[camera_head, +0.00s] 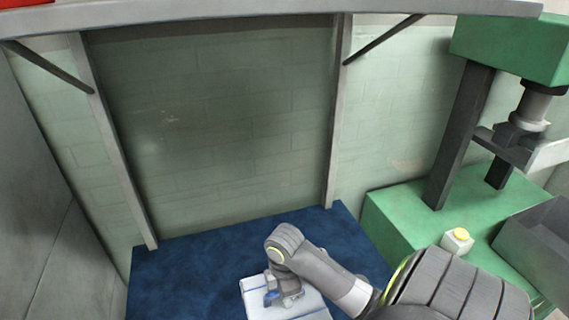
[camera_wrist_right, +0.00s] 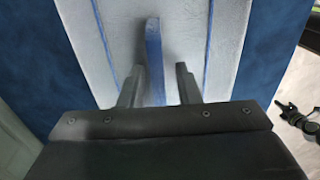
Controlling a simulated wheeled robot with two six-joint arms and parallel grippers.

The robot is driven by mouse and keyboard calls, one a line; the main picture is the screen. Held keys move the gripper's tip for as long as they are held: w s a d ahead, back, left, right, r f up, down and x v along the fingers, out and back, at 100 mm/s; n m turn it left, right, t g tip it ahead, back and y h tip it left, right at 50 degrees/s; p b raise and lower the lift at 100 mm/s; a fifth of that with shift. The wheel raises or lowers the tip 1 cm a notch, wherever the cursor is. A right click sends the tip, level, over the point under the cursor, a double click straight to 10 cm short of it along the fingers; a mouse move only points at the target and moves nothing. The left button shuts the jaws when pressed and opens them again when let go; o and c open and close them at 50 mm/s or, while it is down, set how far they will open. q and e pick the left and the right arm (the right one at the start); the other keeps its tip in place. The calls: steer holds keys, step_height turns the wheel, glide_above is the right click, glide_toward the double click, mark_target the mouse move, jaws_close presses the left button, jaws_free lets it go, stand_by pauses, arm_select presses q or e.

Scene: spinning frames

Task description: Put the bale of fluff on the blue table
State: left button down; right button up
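The bale of fluff (camera_head: 283,312) is a white block with blue straps, at the bottom middle of the head view. It rests on a dark blue flat surface (camera_head: 190,280); whether this is the blue table's top I cannot tell. In the right wrist view the bale (camera_wrist_right: 215,50) fills the upper middle, with a blue upright strap or handle (camera_wrist_right: 154,50) on it. My right gripper (camera_wrist_right: 158,80) has its fingers apart on either side of this handle, with small gaps showing. In the head view its arm reaches down onto the bale and hides part of it. My left gripper is out of view.
A grey shelf (camera_head: 250,10) on braces runs overhead. A block wall (camera_head: 210,120) closes the back.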

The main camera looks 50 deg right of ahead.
steer(key=shift+r, duration=0.45)
step_height(320, 180, up, 5)
steer(key=shift+f+p, duration=0.2)
steer(key=shift+p, duration=0.7)
step_height(320, 180, up, 7)
steer(key=p, duration=0.6)
steer(key=shift+p, duration=0.35)
steer(key=shift+f, duration=0.2)
